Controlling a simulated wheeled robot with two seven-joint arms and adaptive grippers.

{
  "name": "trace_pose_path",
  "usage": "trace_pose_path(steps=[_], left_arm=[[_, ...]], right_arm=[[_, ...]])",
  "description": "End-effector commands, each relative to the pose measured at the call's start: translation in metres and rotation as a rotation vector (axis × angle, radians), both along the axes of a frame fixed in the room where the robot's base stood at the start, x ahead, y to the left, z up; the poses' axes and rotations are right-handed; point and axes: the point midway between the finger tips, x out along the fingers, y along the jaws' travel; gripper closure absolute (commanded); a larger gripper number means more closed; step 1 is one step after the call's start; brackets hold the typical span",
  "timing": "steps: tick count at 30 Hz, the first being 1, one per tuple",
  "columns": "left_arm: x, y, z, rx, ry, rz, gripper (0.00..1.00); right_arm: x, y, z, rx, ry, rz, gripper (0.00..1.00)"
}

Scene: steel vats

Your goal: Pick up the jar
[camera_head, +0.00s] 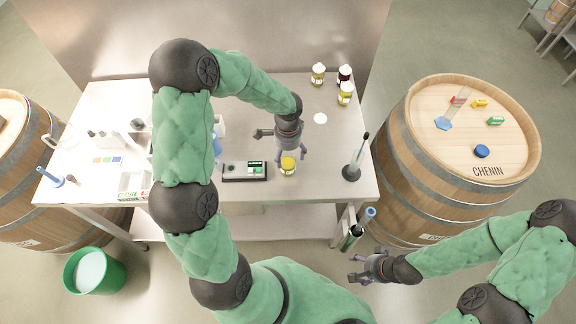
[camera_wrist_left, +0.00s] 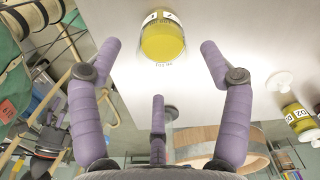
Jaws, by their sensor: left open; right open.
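A small jar with a yellow lid or contents (camera_head: 288,166) stands near the front edge of the steel table (camera_head: 310,190). My left gripper (camera_head: 290,156) is open just above and behind it in the head view. In the left wrist view the yellow jar (camera_wrist_left: 162,40) lies ahead, between and beyond the spread purple fingers of my left gripper (camera_wrist_left: 158,55), with a white label partly visible. It appears apart from the fingers. My right gripper (camera_head: 362,267) is open and empty, low in front of the table to the right.
A dark device (camera_head: 245,171) sits just left of the jar. Several other jars (camera_head: 345,93) stand at the back right, near a white disc (camera_head: 320,118). A stand with a probe (camera_head: 352,172) is at the right edge. A barrel (camera_head: 470,150) stands right, a green bucket (camera_head: 93,271) left.

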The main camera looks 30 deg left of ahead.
Motion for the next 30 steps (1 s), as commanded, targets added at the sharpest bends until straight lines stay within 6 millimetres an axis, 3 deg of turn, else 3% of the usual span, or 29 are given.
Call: trace_pose_path(steps=[9,18,26,30], left_arm=[[0.002,0.002,-0.042,-0.001,0.002,-0.001,0.22],[0.002,0.002,-0.046,-0.001,0.001,0.0,0.22],[0.002,0.002,-0.045,-0.001,0.001,0.0,0.9],[0.003,0.002,-0.045,-0.001,-0.001,0.0,0.9]], right_arm=[[0.0,0.0,-0.004,0.0,0.0,0.0,0.32],[0.0,0.0,-0.004,0.0,0.0,0.0,0.32],[0.0,0.0,-0.004,0.0,0.0,0.0,0.32],[0.0,0.0,-0.004,0.0,0.0,0.0,0.32]])
